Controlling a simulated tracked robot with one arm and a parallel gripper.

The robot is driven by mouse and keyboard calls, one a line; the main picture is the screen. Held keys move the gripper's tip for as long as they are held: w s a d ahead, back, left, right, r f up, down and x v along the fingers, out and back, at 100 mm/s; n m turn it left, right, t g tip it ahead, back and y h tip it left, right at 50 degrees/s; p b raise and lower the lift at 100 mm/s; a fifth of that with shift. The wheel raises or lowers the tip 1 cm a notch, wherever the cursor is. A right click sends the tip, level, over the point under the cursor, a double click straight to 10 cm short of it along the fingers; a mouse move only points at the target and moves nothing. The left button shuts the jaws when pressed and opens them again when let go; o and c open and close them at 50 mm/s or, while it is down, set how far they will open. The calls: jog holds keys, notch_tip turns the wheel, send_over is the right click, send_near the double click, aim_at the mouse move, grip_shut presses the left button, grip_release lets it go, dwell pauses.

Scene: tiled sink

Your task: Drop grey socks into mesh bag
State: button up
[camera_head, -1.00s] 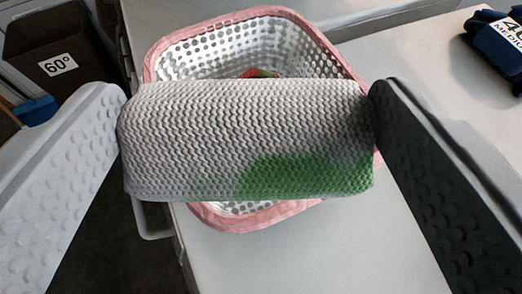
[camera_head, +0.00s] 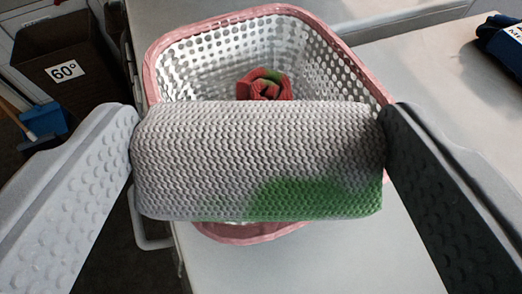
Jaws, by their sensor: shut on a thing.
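The grey socks (camera_head: 255,150) are a rolled grey knit bundle with a green patch at the lower right. My gripper (camera_head: 258,150) is shut on them, one finger at each end. The bundle is held level in front of the mesh bag (camera_head: 185,75), a white perforated container with a pink rim. The bundle covers the bag's near part, and the near rim shows below it. A red and green rolled item (camera_head: 264,85) lies inside the bag.
The bag stands on a light grey worktop (camera_head: 420,90). A dark bin (camera_head: 62,65) marked 60° stands at the upper left, with a blue object (camera_head: 42,122) beside it. A dark blue labelled item (camera_head: 500,42) lies at the upper right.

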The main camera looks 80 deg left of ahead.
jog(key=shift+f+b, duration=0.2)
jog(key=shift+b, duration=0.15)
jog(key=o, duration=1.1)
jog(key=shift+c, duration=0.2)
jog(key=shift+r, duration=0.1)
jog(key=shift+r+p, duration=0.65)
jog(key=shift+p, duration=0.6)
jog(key=b+v, duration=0.1)
jog(key=v, duration=1.1)
jog(key=shift+f, duration=0.2)
jog(key=shift+d+r, duration=0.1)
jog(key=s+d+r+m+t+h, duration=0.3)
jog(key=d+r+m+t+h, duration=0.1)
jog(key=d+r, duration=0.4)
jog(key=s+d+r+m+t+h, duration=0.3)
jog(key=d+r+m+t+h, duration=0.1)
jog(key=d+r, duration=0.5)
jog(key=s+d+r+m+t+h, duration=0.3)
jog(key=d+r+m+t+h, duration=0.2)
jog(key=d+r+m, duration=0.3)
notch_tip(320, 180, up, 5)
jog(key=shift+s+d+f, duration=0.1)
jog(key=shift+s+d, duration=0.2)
jog(key=shift+d, duration=0.35)
